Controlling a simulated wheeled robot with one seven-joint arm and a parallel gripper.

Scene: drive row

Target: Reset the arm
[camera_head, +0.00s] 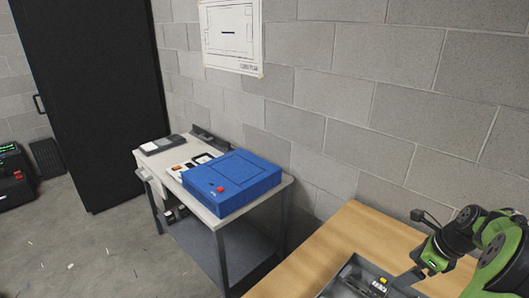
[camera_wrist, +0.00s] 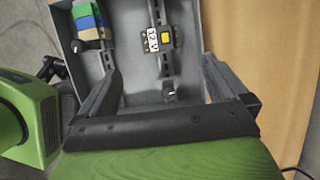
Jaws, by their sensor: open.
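My gripper (camera_wrist: 160,95) shows in the wrist view with its two dark fingers wide apart and nothing between them. It points toward a grey tray (camera_wrist: 122,58). In the tray are a small module marked 12V (camera_wrist: 158,39) on a rail and a stack of tan, blue and green blocks (camera_wrist: 88,20) at the upper left. My green and black arm (camera_head: 470,240) shows at the right of the head view, bent above the wooden table (camera_head: 310,262). The gripper's fingertips are hard to make out in the head view.
A workbench with a blue box (camera_head: 232,183) bearing a red button stands left of the wooden table. A black cabinet (camera_head: 95,90) stands further left. A block wall (camera_head: 350,110) runs behind. The concrete floor (camera_head: 85,250) at the lower left is mostly open.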

